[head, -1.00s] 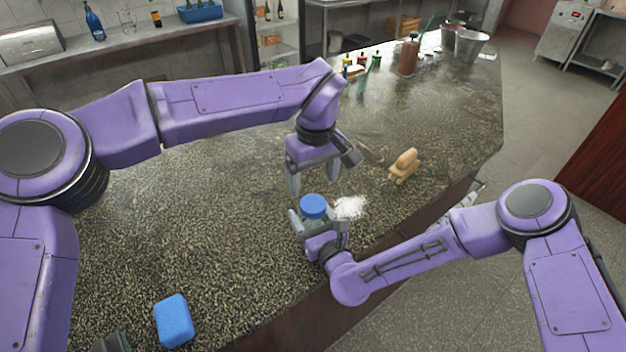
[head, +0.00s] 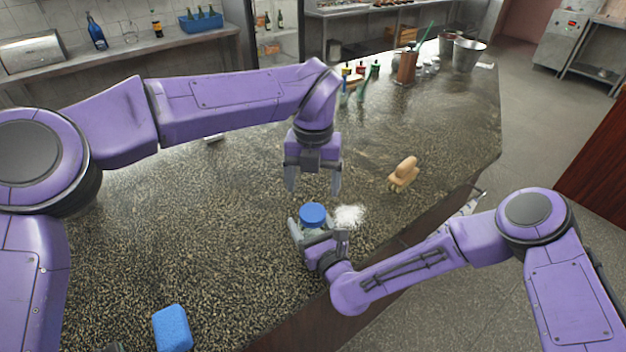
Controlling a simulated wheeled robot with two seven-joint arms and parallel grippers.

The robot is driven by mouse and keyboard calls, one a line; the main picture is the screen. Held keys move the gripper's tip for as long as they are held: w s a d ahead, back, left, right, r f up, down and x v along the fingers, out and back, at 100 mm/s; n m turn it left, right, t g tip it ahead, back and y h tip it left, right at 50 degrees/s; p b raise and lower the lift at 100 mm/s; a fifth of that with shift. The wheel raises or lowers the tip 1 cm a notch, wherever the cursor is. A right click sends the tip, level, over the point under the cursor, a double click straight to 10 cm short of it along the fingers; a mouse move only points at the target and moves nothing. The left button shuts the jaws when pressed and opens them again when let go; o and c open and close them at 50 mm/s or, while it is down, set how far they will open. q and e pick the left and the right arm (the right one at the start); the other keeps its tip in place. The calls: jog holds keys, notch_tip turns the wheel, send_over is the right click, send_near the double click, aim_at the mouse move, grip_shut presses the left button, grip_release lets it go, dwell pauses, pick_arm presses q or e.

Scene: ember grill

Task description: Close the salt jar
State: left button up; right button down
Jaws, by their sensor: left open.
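The salt jar's round blue lid (head: 312,213) sits at the top of the jar near the counter's front edge. The jar's body is mostly hidden by the lid and my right gripper, and I cannot tell how tightly the lid sits. My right gripper (head: 318,236) comes from the lower right, with its fingers on either side of the jar, and appears shut on it. My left gripper (head: 313,188) points down just above and behind the lid, fingers spread, with nothing between them.
White spilled salt (head: 350,216) lies right of the jar. A blue sponge (head: 172,328) is at the front left. Bottles, a brown container (head: 406,67) and metal buckets (head: 466,54) stand at the far end. The counter's middle is clear.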

aim_at(313, 212)
pick_arm(q)
notch_tip(313, 212, down, 8)
dwell(0.7)
jog(key=c, duration=1.1)
jog(key=o, duration=1.3)
notch_tip(313, 212, up, 12)
jog(key=shift+r, duration=0.1)
